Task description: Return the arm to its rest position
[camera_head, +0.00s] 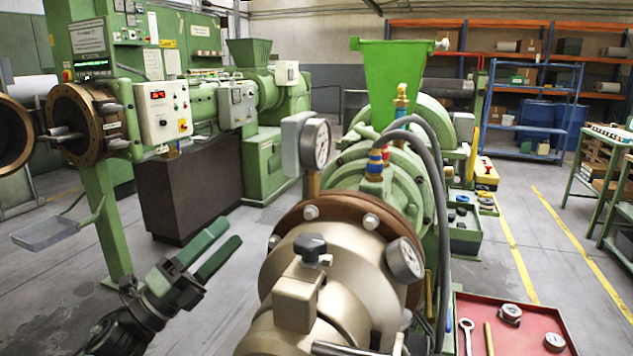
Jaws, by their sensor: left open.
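My left gripper (219,246) is in the lower left of the head view, with two green fingers spread apart and nothing between them. Its black arm comes in from the bottom left edge. The gripper is in the air, to the left of the extruder's bronze-coloured head (335,275), with a gap between them. My right gripper is not in view.
The near green extruder fills the centre, with a hopper (391,85), gauges (316,143) and hoses. A red tray (552,318) with a wrench (466,334) is at lower right. Another extruder with a control box (163,110) stands at left. The grey floor (225,320) between them is clear.

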